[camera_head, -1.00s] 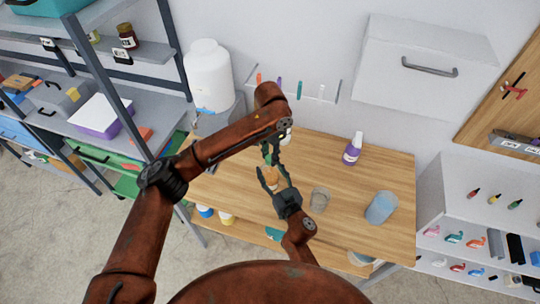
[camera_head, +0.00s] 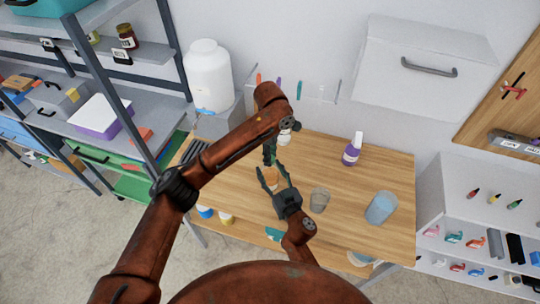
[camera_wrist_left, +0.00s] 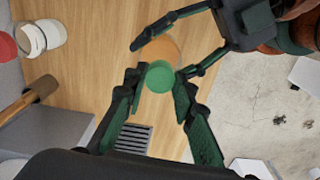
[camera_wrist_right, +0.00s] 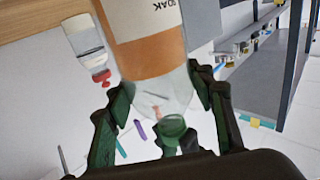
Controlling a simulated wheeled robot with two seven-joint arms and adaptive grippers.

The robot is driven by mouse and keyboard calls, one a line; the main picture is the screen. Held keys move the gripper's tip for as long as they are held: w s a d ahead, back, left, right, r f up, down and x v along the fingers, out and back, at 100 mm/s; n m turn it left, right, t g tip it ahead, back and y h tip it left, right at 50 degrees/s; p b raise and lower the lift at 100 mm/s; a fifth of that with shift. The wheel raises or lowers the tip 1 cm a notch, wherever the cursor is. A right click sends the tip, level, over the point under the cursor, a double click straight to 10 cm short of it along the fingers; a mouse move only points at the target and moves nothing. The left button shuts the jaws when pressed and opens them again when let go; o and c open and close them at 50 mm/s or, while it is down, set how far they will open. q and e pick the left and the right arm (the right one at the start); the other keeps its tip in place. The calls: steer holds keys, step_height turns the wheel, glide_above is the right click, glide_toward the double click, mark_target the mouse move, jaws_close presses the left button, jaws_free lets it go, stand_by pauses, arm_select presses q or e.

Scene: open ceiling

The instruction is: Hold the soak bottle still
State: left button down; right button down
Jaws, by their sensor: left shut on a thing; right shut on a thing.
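The soak bottle (camera_wrist_right: 148,45) has a white and orange label and a clear upper part, seen upside down between the right gripper's fingers in the right wrist view. My right gripper (camera_head: 277,180) is shut around it over the table. The bottle's green cap (camera_wrist_left: 159,77) shows from above in the left wrist view, over the orange of the bottle. My left gripper (camera_head: 268,156) points down from above, with its fingers shut on the cap. In the head view my grippers hide most of the bottle. I cannot tell whether the cap is loose.
The wooden table (camera_head: 345,238) holds a clear glass (camera_head: 319,199), a beaker of bluish liquid (camera_head: 380,208) and a purple-labelled bottle (camera_head: 352,151). A dark grate (camera_head: 193,151) lies at its left. A white jug (camera_head: 208,76) stands behind. Shelves flank both sides.

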arm_select(q)
steer(key=shift+w+n, duration=0.1)
steer(key=shift+n, duration=0.3)
steer(key=shift+r, duration=0.3)
steer(key=shift+r, duration=0.75)
steer(key=shift+r, duration=0.1)
steer(key=shift+r, duration=1.95)
arm_select(e)
steer(key=c, duration=0.8)
jaws_free()
